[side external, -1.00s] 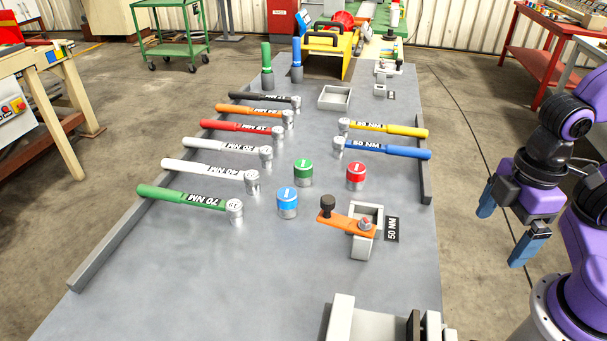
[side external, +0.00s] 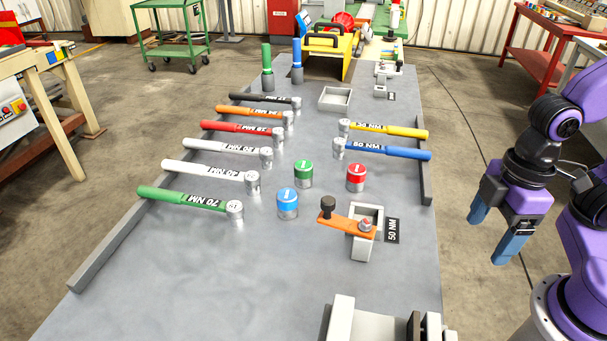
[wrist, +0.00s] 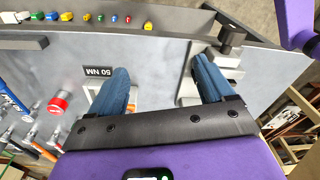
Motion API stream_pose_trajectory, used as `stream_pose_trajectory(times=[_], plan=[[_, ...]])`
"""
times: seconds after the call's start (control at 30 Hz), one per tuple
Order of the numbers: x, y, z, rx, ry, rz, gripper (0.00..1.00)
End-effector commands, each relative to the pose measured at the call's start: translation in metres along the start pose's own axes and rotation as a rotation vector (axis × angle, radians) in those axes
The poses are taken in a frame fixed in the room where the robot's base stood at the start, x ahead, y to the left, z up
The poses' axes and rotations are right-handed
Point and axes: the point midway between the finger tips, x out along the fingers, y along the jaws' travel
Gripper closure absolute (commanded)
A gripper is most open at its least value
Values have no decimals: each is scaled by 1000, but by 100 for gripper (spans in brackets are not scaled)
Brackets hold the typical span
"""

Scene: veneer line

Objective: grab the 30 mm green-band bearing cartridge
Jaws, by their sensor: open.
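The green-band bearing cartridge (side external: 304,176) is a short silver cylinder with a green top. It stands upright on the grey bench in the side external view, between a blue-topped cartridge (side external: 287,205) and a red-topped cartridge (side external: 356,178). My gripper (side external: 488,235) is open and empty, beyond the bench's right edge and well to the right of the green one. In the wrist view its two blue fingers (wrist: 160,66) are apart with nothing between them. The red-topped cartridge shows left of them (wrist: 60,102); I cannot make out the green one there.
An orange lever fixture (side external: 350,223) by a 50 NM label stands right of the cartridges. Torque wrenches lie in a row at left (side external: 205,172), with a yellow (side external: 400,131) and a blue (side external: 395,151) one at right. A grey rail (side external: 426,180) edges the bench's right side. Bare bench lies front left.

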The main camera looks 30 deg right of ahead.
Motion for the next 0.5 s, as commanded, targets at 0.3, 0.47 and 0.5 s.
stream_pose_trajectory(times=[0.3, 0.47, 0.5], plan=[[18, 35, -117, 211, 282, -49, 19], [23, 71, -173, 340, 436, -17, 19], [24, 82, -186, 373, 474, -2, 19]])
